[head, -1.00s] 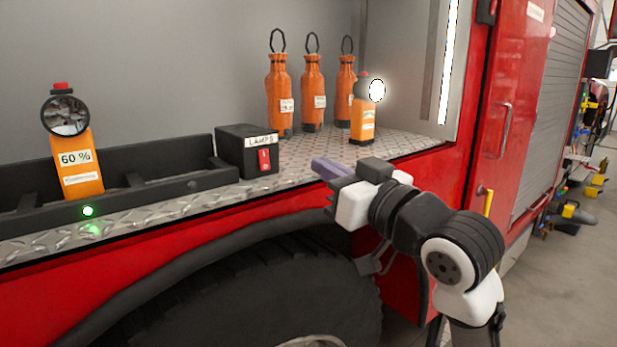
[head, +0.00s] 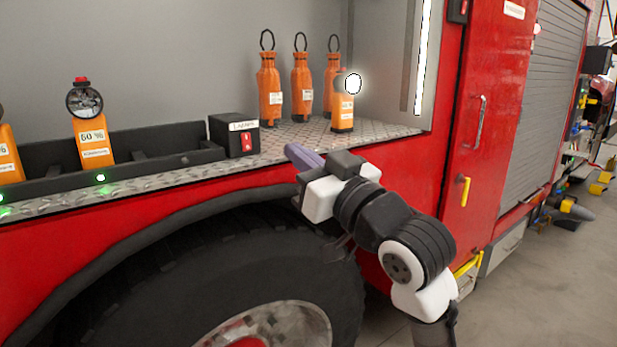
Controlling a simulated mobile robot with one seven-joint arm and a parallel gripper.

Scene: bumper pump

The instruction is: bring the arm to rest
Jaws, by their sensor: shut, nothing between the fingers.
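My gripper (head: 300,156) is shut and empty, with its purple-grey fingers pointing left. It is in front of the edge of the diamond-plate shelf (head: 385,131) of the red truck. My arm reaches up to it from the lower right, bent, over the dark wheel arch. The gripper appears apart from the things on the shelf; whether it touches the shelf edge I cannot tell.
A lit orange lamp (head: 343,115) and several orange bottles (head: 301,90) stand on the shelf. Left are a black switch box (head: 234,134) and a black rack (head: 150,147) holding an orange lamp (head: 91,140). A red door (head: 495,120) is right; floor is free at lower right.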

